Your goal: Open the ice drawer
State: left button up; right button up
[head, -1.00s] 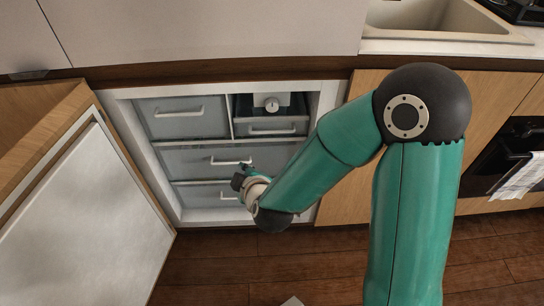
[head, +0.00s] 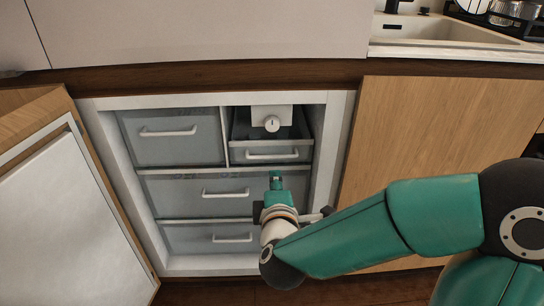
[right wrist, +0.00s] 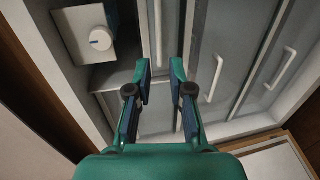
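The ice drawer (head: 292,153) is the small grey drawer below the white dial unit (head: 272,121), at the upper right of the open freezer. It looks pushed in, with its white bar handle (head: 271,156) across its front. In the right wrist view the handle (right wrist: 158,28) runs upright, in line with the gap between my fingers. My right gripper (head: 276,181) is just below the ice drawer, in front of the wide middle drawer. In the right wrist view its fingers (right wrist: 161,70) are apart with nothing gripped. My left gripper is not in view.
A wide middle drawer (head: 165,196), a lower drawer (head: 185,238) and an upper left drawer (head: 170,150) have similar handles. The freezer door (head: 70,215) stands open at the left. A wooden cabinet front (head: 430,130) is at the right, under the counter with a sink (head: 450,28).

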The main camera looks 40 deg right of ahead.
aim_at(273, 157)
jog(key=shift+p+x, duration=2.85)
jog(key=shift+x, duration=3.85)
grip_shut()
